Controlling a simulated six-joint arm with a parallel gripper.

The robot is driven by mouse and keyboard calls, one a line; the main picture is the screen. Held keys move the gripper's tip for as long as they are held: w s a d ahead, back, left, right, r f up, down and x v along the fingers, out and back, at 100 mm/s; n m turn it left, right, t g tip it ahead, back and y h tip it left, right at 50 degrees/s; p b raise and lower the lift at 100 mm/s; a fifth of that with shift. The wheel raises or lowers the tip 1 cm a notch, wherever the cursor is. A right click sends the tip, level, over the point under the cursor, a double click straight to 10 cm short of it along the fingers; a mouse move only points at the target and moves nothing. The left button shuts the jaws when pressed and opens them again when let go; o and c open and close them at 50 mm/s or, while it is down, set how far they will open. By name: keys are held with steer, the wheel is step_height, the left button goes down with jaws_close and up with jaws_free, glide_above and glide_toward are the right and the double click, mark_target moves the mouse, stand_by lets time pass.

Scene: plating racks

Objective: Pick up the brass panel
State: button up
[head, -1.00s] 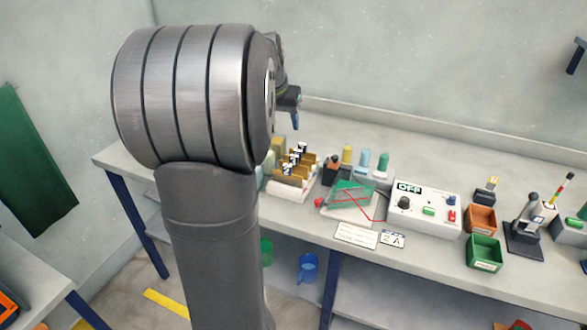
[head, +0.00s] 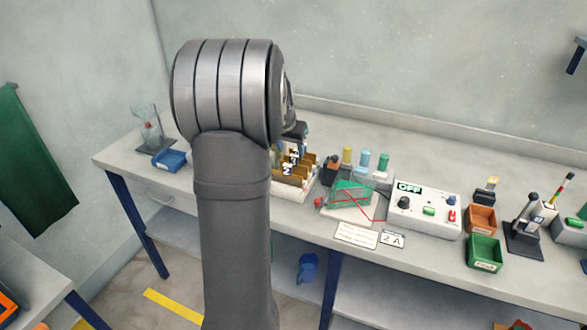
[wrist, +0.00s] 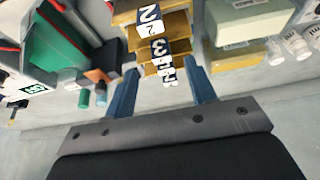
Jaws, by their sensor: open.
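Several brass-coloured panels (head: 297,174) stand in a white rack (head: 293,192) on the bench, with black-and-white number tags on them. My arm hides the rack's left part in the head view. In the wrist view the brass panels (wrist: 180,26) show at the top centre, one behind another, with tags 2 and 3 readable. My gripper (wrist: 162,73) is open, its two blue fingers spread either side of the row of tags, with nothing held between them. In the head view only a small part of the gripper shows, beside my arm above the rack's back end.
A dark block, a green board with red wires (head: 352,197) and several coloured bottles (head: 365,160) stand right of the rack. A white control box (head: 425,210) reading OFF is farther right. A blue bin (head: 169,160) is at the left. In the wrist view a pale green block (wrist: 245,20) lies close on the right.

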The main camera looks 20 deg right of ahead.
mark_target(294, 155)
steer(key=x, duration=0.5)
steer(key=shift+r, duration=0.1)
jaws_close()
steer(key=shift+r, duration=0.1)
steer(key=shift+r, duration=0.55)
step_height(294, 155, up, 3)
steer(key=shift+f, duration=0.15)
steer(key=s+d+r, duration=0.6)
steer(key=s+r, duration=0.1)
steer(key=s, duration=0.3)
steer(key=shift+w, duration=0.1)
